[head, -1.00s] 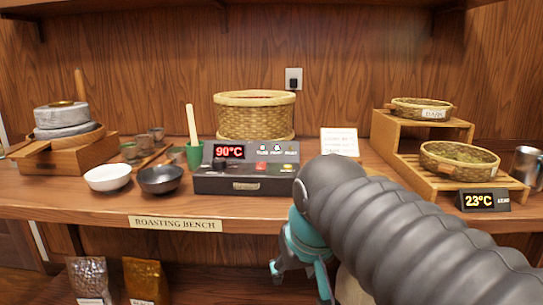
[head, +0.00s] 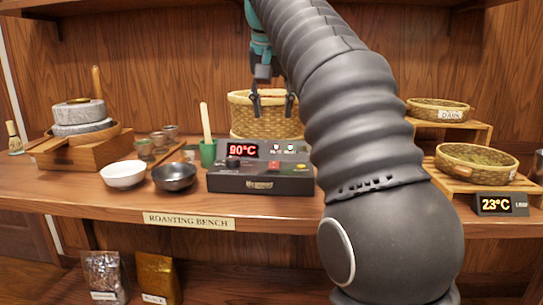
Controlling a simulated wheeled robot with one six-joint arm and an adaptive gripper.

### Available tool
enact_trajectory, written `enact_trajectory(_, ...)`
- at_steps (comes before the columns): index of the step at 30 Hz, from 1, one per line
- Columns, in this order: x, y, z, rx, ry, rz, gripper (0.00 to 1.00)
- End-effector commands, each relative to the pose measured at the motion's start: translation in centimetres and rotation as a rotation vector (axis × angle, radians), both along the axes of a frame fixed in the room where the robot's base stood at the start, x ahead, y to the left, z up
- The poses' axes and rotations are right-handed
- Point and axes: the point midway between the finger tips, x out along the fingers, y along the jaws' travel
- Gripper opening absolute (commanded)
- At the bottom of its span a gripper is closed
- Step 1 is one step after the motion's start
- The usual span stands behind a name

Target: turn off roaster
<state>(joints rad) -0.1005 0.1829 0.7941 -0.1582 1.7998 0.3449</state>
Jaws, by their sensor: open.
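A white bowl (head: 123,175), a black bowl (head: 174,178) and a green cup (head: 207,152) with a pale stick stand left of the roaster. A stone mill (head: 78,113) is at far left.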

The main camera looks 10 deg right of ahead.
Motion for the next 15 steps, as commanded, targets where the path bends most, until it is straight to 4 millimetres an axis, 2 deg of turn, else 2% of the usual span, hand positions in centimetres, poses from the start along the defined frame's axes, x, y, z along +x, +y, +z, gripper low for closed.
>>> enact_trajectory(4,0.3,0.0,-0.2,0.001,0.002,-0.006,0.5)
enact_trajectory(8,0.7,-0.1,-1.1,0.001,0.002,-0.006,0.5)
enact_trajectory(15,2.0,-0.6,-4.5,0.001,0.003,-0.006,0.5)
